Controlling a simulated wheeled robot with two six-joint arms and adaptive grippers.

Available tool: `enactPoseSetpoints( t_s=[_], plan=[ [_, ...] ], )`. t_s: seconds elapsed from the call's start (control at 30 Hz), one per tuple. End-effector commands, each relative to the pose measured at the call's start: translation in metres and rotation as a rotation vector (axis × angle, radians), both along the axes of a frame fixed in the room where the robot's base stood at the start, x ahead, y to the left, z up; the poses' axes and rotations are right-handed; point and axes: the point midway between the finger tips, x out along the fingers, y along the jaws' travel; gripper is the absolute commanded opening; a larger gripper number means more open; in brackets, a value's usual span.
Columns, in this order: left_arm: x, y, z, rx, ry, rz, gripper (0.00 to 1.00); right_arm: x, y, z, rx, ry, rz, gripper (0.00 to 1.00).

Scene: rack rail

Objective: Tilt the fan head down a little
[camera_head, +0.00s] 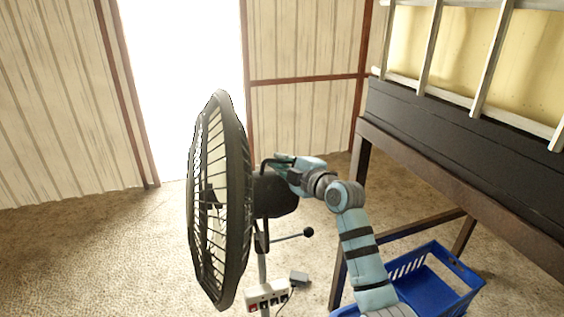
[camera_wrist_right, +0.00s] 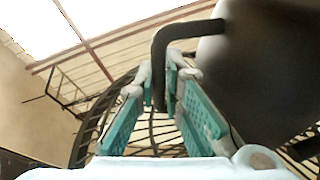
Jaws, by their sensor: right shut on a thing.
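The black fan head (camera_head: 240,200) stands on its pole in the middle of the head view, with its round wire cage facing left. A dark, bent handle (camera_wrist_right: 158,62) sticks out from the motor housing (camera_head: 275,195) at the back of the fan. My right gripper (camera_head: 280,163) reaches in from the right behind the cage. In the right wrist view its teal fingers (camera_wrist_right: 159,80) stand on either side of the handle and are shut on it. The handle is partly hidden by the fingers in the head view. My left gripper is not in view.
A knob on a side rod (camera_head: 308,232) and a control box with switches (camera_head: 267,295) sit on the pole below. A blue basket (camera_head: 440,290) stands on the floor at lower right, beside a dark bench (camera_head: 460,170). The floor at left is clear.

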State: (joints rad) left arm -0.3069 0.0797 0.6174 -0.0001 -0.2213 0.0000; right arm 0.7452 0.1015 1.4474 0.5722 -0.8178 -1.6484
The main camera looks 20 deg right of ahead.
Motion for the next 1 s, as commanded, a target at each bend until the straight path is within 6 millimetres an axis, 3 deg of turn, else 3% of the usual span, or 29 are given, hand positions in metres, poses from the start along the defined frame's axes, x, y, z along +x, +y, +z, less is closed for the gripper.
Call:
enactPoseSetpoints(
  t_s=[0.17,0.3,0.43,0.73,0.77,0.87,1.0],
  plan=[
    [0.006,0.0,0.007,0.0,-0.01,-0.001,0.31,0.0,0.005,0.009,-0.057,-0.011,-0.003,0.0],
    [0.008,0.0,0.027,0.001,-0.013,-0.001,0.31,-0.001,0.028,0.024,-0.276,-0.024,-0.002,0.0],
    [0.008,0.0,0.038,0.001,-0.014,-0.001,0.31,0.0,0.045,0.027,-0.439,-0.035,-0.002,0.0],
    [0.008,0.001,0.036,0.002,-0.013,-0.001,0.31,0.0,0.047,0.024,-0.47,-0.041,-0.005,0.0],
    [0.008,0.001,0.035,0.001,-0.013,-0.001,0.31,0.0,0.047,0.024,-0.47,-0.041,-0.005,0.12],
    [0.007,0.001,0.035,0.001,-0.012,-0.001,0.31,0.0,0.047,0.024,-0.47,-0.039,-0.006,0.28],
    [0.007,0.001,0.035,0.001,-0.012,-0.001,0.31,-0.001,0.046,0.022,-0.47,-0.036,-0.006,0.3]
  ],
)
